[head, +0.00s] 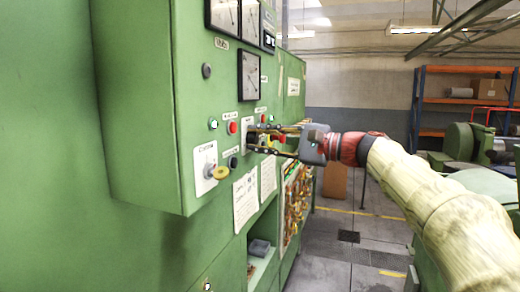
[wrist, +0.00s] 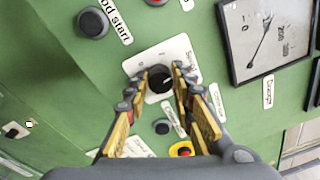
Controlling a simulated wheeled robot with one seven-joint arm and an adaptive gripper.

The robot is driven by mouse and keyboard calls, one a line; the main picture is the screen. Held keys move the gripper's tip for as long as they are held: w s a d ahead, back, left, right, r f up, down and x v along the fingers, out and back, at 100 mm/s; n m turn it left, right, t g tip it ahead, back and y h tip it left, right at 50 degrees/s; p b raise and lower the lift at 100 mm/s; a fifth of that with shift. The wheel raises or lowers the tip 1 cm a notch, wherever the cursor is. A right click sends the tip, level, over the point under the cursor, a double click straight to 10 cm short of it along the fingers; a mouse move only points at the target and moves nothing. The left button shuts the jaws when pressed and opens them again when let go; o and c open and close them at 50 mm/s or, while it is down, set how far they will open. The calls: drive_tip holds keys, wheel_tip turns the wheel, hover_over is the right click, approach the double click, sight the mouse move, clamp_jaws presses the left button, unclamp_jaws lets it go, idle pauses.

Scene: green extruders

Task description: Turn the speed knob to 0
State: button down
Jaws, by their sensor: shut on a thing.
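The speed knob (wrist: 158,82) is a round black knob on a white plate (wrist: 186,50) marked "Speed", with a 0 and a 1 printed near it. In the wrist view it sits between the fingertips of my gripper (wrist: 160,80), with one finger on each side, and the gripper is shut on it. A pale mark shows on the knob's face. In the head view my gripper (head: 262,139) reaches the green panel from the right, and its fingers largely hide the knob.
The green cabinet (head: 140,80) carries dial gauges (head: 249,76), a red button (head: 233,128) and a rotary switch with a yellow part (head: 218,172) near the knob. In the wrist view a black button (wrist: 162,127) sits close below the fingers. Open floor (head: 330,262) lies right of the cabinet.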

drive_tip(key=n+b, duration=0.4)
drive_tip(key=f+n+b, duration=0.1)
drive_tip(key=b, duration=0.1)
drive_tip(key=shift+n+y+b, duration=0.3)
drive_tip(key=shift+n+b, duration=0.1)
drive_tip(key=n+b, duration=0.4)
drive_tip(key=n, duration=0.1)
drive_tip(key=shift+w+n+y, duration=0.15)
drive_tip(key=shift+n+y, duration=0.15)
drive_tip(key=shift+n, duration=0.1)
drive_tip(key=n+g+b, duration=0.1)
drive_tip(key=n+b, duration=0.2)
drive_tip(key=n, duration=0.3)
drive_tip(key=shift+w, duration=0.1)
drive_tip(key=n+g, duration=0.1)
drive_tip(key=n, duration=0.4)
drive_tip(key=shift+w+d+r+n+b, duration=0.1)
drive_tip(key=shift+n+b, duration=0.2)
drive_tip(key=shift+b, duration=0.1)
drive_tip(key=c, duration=1.7)
unclamp_jaws()
drive_tip(key=shift+o, duration=1)
drive_tip(key=shift+r, duration=0.15)
